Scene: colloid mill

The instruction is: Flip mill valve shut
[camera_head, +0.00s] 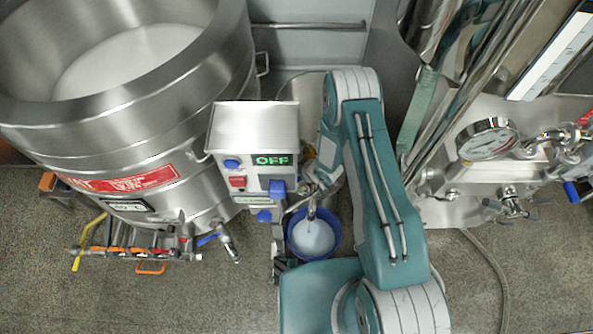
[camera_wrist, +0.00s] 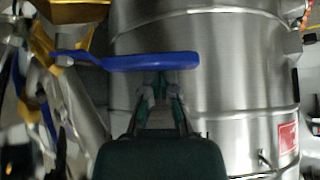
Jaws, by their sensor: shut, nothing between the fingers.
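In the wrist view a flat blue valve handle (camera_wrist: 150,62) lies roughly level across the picture, its thinner end to the left. My gripper (camera_wrist: 160,82) is shut and empty, with its fingertips at the lower edge of the handle. I cannot tell whether they touch it. In the head view my teal arm reaches over beside the mill's control box (camera_head: 253,135), which has a green OFF display (camera_head: 272,160). Blue parts (camera_head: 277,188) show at the box's lower right. I cannot tell which of them is the handle; the gripper is not clear there.
A large steel tank (camera_head: 150,125) with a red label stands at left, with a valve manifold (camera_head: 140,252) below it. A blue bucket (camera_head: 314,237) with pale contents sits beside my arm. Steel piping with a gauge (camera_head: 487,139) is at right. Floor (camera_head: 520,270) is mostly clear at lower right.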

